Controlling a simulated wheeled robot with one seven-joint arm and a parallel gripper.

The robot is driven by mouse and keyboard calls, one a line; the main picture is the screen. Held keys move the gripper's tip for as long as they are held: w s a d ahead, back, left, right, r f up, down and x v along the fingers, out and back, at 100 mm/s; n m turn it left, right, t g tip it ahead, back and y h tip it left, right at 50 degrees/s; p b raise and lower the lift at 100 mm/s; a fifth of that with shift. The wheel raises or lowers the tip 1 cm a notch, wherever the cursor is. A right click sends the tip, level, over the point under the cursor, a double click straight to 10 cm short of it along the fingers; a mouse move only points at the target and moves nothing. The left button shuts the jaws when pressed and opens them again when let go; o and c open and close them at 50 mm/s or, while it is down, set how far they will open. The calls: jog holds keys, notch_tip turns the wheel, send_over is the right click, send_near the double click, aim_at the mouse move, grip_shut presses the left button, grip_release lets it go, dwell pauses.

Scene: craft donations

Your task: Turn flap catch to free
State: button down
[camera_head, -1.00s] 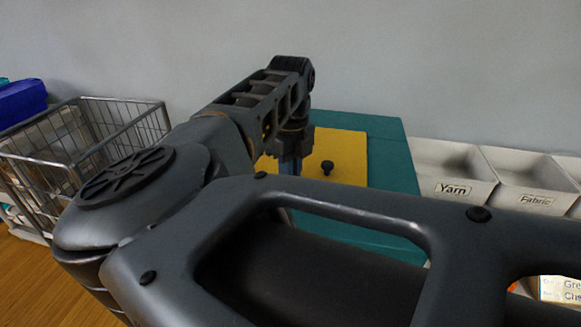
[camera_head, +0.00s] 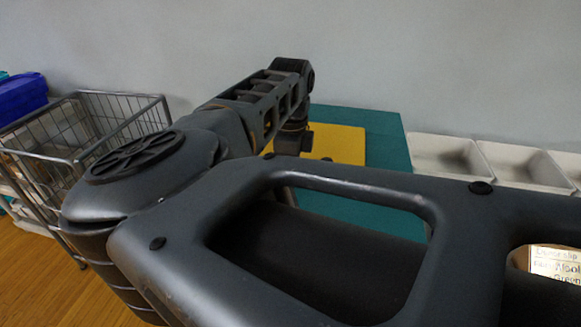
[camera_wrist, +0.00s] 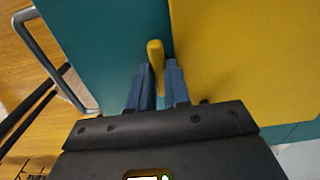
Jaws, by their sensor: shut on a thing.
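The yellow flap (camera_head: 338,145) lies on a teal box (camera_head: 385,140) in the head view, partly hidden by my arm. In the wrist view the flap (camera_wrist: 245,50) fills the right side and the teal box (camera_wrist: 105,35) the left. The small yellow catch (camera_wrist: 155,53) stands at the flap's edge, between the blue fingers of my gripper (camera_wrist: 158,70). My gripper is shut on the catch. In the head view the fingers and the catch are hidden behind my arm.
A wire basket (camera_head: 125,118) stands at the left, with a blue item (camera_head: 22,97) behind it. White bins (camera_head: 447,155) line the wall at the right. A printed slip (camera_head: 555,262) shows at the lower right, partly covered by my arm.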

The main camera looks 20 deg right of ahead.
dwell(0.3)
jog(key=c, duration=1.1)
grip_release()
jog(key=shift+r, duration=0.15)
